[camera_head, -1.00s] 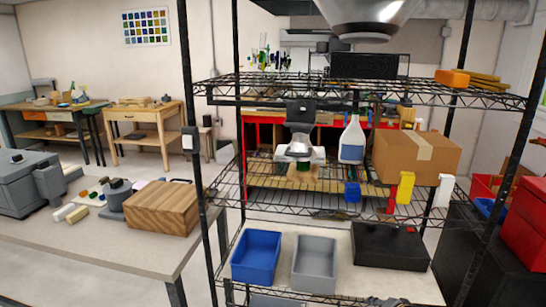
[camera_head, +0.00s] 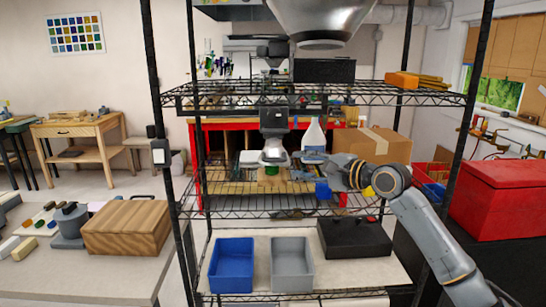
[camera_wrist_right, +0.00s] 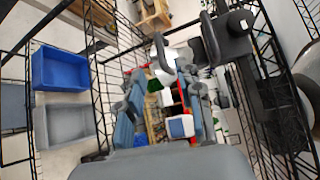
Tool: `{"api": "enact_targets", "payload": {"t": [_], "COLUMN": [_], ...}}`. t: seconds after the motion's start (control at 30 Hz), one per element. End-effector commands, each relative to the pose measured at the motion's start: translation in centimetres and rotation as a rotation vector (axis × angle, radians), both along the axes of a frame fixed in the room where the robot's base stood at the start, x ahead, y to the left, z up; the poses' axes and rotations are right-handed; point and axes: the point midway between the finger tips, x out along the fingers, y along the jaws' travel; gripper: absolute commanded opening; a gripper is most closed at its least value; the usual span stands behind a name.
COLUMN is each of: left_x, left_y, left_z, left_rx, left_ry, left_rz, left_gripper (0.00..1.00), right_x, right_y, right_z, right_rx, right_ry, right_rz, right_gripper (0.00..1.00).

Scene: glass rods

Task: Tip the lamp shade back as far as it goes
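The lamp stands on the middle shelf of the wire rack in the head view, with a black upper housing (camera_head: 273,118) and a silver shade (camera_head: 273,153) below it. A green piece (camera_head: 271,169) shows under the shade. The shade appears to face down. My right gripper (camera_head: 312,164) reaches in from the right, just right of the shade, and looks apart from it. In the right wrist view the fingers of my right gripper (camera_wrist_right: 162,108) are spread with nothing held. The silver shade (camera_wrist_right: 163,62) seems to show beyond them. My left gripper is not in view.
A white bottle (camera_head: 314,134) stands behind my right gripper, with a cardboard box (camera_head: 385,145) to the right. A small blue container (camera_head: 323,189) is below the gripper. The upper wire shelf (camera_head: 330,98) is above. Blue (camera_head: 232,265) and grey (camera_head: 292,262) bins sit lower.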

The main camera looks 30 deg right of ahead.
Motion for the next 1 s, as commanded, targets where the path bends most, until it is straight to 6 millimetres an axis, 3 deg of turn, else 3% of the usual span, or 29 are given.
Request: {"api": "enact_targets", "payload": {"t": [0.3, 0.5, 0.93, 1.0], "left_x": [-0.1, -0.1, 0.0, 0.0], "left_y": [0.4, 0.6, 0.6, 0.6], "left_z": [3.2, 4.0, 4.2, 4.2], "left_rx": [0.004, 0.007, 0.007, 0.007], "left_ry": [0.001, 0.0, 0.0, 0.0], "left_rz": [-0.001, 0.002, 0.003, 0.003], "left_gripper": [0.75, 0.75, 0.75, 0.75], "right_x": [6.2, 8.8, 9.7, 9.7], "right_y": [1.5, 2.2, 2.4, 2.4], "right_z": [-0.3, -1.0, -1.4, -1.4], "right_rx": [0.005, 0.002, -0.002, -0.002], "right_ry": [-0.002, 0.0, 0.0, 0.0], "right_rz": [0.0, -0.001, -0.001, -0.001], "right_gripper": [0.36, 0.36, 0.36, 0.23]}}
